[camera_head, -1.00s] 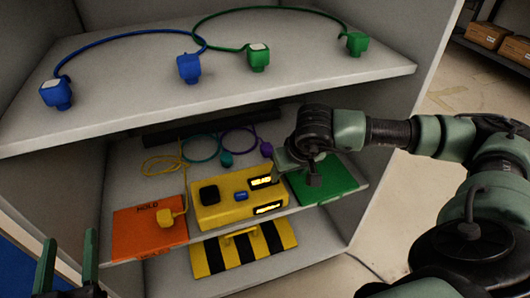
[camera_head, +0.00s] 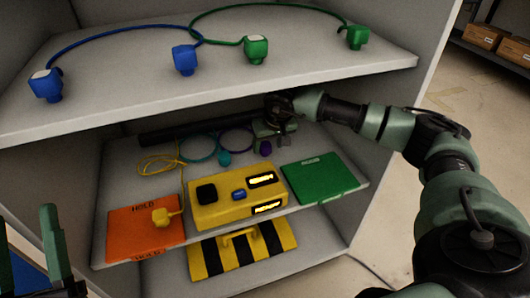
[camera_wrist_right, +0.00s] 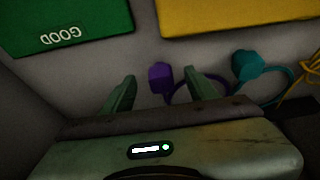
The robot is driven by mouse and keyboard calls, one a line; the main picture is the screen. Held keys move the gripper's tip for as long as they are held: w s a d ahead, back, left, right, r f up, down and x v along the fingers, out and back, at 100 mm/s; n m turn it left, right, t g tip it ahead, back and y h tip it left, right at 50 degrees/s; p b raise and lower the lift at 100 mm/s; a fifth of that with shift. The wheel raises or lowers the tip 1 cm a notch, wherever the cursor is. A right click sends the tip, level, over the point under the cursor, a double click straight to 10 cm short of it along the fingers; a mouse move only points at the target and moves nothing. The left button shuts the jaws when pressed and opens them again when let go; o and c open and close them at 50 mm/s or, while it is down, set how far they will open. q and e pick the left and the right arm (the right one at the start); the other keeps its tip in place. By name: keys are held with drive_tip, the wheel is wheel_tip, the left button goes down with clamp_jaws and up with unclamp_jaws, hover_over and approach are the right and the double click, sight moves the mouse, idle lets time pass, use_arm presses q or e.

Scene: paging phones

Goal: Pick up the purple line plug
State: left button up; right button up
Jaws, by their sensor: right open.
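The purple line plug (camera_head: 265,148) lies at the back of the middle shelf, its purple cord looping to the left. In the right wrist view the purple plug (camera_wrist_right: 160,78) shows between the two fingertips of my right gripper (camera_wrist_right: 158,88), nearer the left finger in the picture. My right gripper (camera_head: 272,132) is open and holds nothing; in the head view it is just above and behind the plug. I cannot tell whether a finger touches it. My left gripper (camera_head: 30,250) shows at the lower left edge, its two fingers apart, away from the shelves.
A teal plug (camera_wrist_right: 246,66) lies beside the purple one. The upper shelf (camera_head: 300,75) overhangs closely, holding blue and green plugs.

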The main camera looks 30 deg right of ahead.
sight(265, 150)
use_arm(q)
drive_tip(key=shift+s+a+r+t+h, duration=0.15)
drive_tip(key=shift+s+r+t+h, duration=0.35)
drive_tip(key=shift+s+r+t, duration=0.65)
use_arm(e)
drive_tip(key=shift+x, duration=1.15)
use_arm(q)
drive_tip(key=shift+s+r, duration=0.1)
use_arm(e)
clamp_jaws()
